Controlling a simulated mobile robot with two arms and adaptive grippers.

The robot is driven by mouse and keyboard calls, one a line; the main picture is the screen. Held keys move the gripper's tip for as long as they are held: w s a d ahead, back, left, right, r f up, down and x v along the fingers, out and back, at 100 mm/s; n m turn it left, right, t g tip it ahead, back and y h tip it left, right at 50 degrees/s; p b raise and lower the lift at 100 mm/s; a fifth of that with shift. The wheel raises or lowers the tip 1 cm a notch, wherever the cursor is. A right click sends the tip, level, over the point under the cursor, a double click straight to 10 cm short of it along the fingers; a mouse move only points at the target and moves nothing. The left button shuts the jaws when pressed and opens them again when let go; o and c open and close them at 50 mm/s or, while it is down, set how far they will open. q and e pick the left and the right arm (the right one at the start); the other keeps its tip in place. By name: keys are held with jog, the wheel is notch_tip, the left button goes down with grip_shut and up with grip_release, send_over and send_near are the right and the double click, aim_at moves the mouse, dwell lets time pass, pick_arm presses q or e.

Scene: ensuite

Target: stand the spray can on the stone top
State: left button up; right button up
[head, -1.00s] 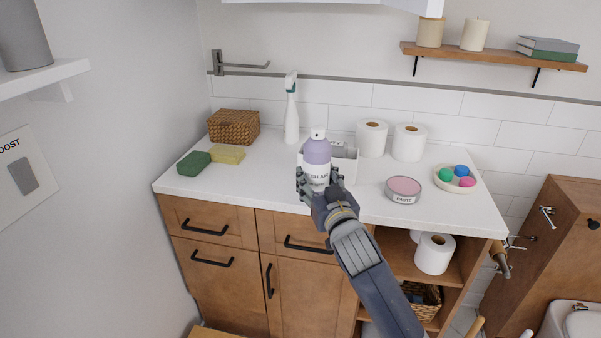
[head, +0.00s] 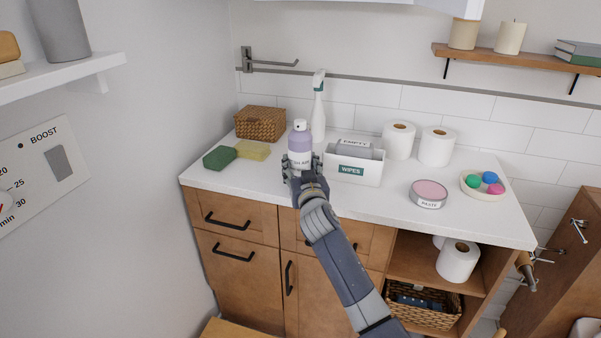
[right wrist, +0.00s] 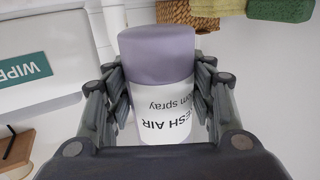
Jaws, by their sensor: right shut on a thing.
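The spray can (head: 300,146) is lavender with a white label reading "FRESH AIR" and a white nozzle. It is upright in the head view, near the front edge of the white stone top (head: 390,190). My right gripper (head: 303,172) is shut on its lower body and hides its base, so I cannot tell whether it touches the top. In the right wrist view the can (right wrist: 158,95) sits between the two fingers (right wrist: 160,105). My left gripper is not in view.
A wipes box (head: 352,168) stands right of the can. Toilet rolls (head: 436,147), a paste tin (head: 428,195) and a bowl (head: 467,190) stand right.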

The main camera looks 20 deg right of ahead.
jog(key=shift+f, duration=0.95)
jog(key=shift+f, duration=0.2)
jog(key=o, duration=1.2)
jog(key=shift+r, duration=0.15)
jog(key=s+a, duration=0.1)
jog(key=s, duration=1.1)
jog(key=shift+a, duration=0.25)
